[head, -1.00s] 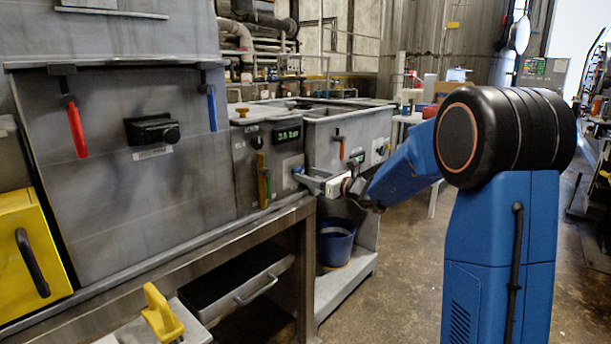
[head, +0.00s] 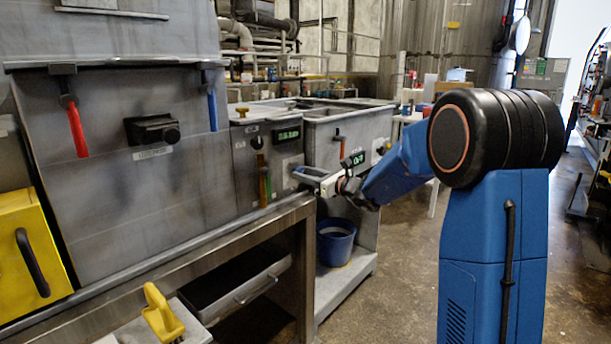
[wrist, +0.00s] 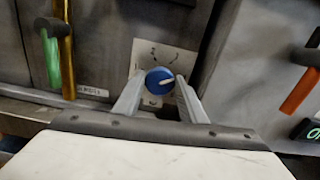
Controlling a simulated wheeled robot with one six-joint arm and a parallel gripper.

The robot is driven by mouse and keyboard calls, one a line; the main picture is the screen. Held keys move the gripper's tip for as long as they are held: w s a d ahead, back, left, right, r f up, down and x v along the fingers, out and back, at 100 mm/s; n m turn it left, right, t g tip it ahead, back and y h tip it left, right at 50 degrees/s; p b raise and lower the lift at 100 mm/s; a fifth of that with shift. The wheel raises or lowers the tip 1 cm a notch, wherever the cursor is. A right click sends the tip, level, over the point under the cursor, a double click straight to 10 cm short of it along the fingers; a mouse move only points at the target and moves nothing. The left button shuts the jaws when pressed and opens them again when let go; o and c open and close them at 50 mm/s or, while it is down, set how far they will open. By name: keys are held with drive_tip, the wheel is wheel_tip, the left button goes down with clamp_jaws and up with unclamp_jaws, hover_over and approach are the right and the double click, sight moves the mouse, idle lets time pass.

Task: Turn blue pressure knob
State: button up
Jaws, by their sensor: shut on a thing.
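The blue pressure knob (wrist: 160,80) is round with a pale pointer line and sits on a light dial plate (wrist: 166,52) on the grey panel. In the wrist view my gripper (wrist: 158,88) has one finger on each side of the knob and is shut on it. The pointer line slants up to the right. In the head view my gripper (head: 312,178) reaches the panel from the right. The knob shows there only as a small dark blue spot between the fingertips.
A green digital display (head: 287,134) is above the knob. A green lever (wrist: 52,62) is left of it, and an orange lever (wrist: 300,90) is on the right. A blue bucket (head: 335,242) stands below. The floor at right is open.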

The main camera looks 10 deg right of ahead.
drive_tip(key=n, duration=0.5)
drive_tip(key=shift+s, duration=0.1)
drive_tip(key=o, duration=1)
drive_tip(key=v, duration=1.7)
drive_tip(key=shift+s, duration=0.15)
drive_tip(key=shift+d, duration=0.1)
